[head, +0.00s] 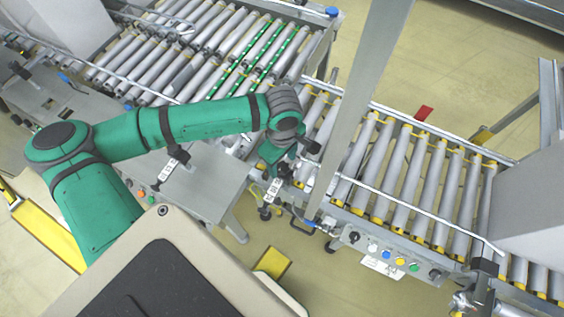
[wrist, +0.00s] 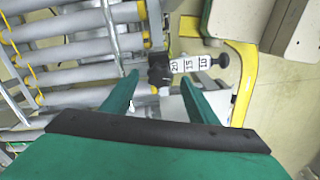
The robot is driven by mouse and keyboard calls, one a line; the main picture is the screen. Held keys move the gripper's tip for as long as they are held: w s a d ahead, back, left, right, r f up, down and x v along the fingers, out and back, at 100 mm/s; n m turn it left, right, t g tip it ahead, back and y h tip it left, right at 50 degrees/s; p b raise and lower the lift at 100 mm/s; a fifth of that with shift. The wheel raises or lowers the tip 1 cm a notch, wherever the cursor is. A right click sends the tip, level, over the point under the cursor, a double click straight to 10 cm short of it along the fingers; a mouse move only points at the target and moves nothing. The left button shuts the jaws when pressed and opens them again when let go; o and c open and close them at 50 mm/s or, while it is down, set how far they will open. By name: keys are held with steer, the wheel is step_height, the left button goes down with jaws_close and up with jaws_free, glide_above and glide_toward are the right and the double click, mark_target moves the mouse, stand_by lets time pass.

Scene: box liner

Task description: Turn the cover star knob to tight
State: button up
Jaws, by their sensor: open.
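My gripper (wrist: 160,78) is open, with its two green fingers apart and nothing held between them. It also shows in the head view (head: 274,158), small and partly hidden by my wrist, above the near edge of the roller conveyor. In the wrist view a black clamp-like part (wrist: 158,70) lies beyond and between the fingertips. A white scale bar (wrist: 190,65) marked 20, 15, 10 runs right from it to a round black knob (wrist: 222,60). I cannot tell which black part is the cover star knob, or whether a finger touches anything.
The roller conveyor (head: 408,180) runs across the scene behind a metal rail. A grey upright post (head: 358,100) stands close right of my gripper. A button panel (head: 385,255) sits on the conveyor's near side. Open floor (head: 340,285) lies in front.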

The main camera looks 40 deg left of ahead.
steer(key=shift+f, duration=0.8)
steer(key=shift+c, duration=0.3)
steer(key=c, duration=1)
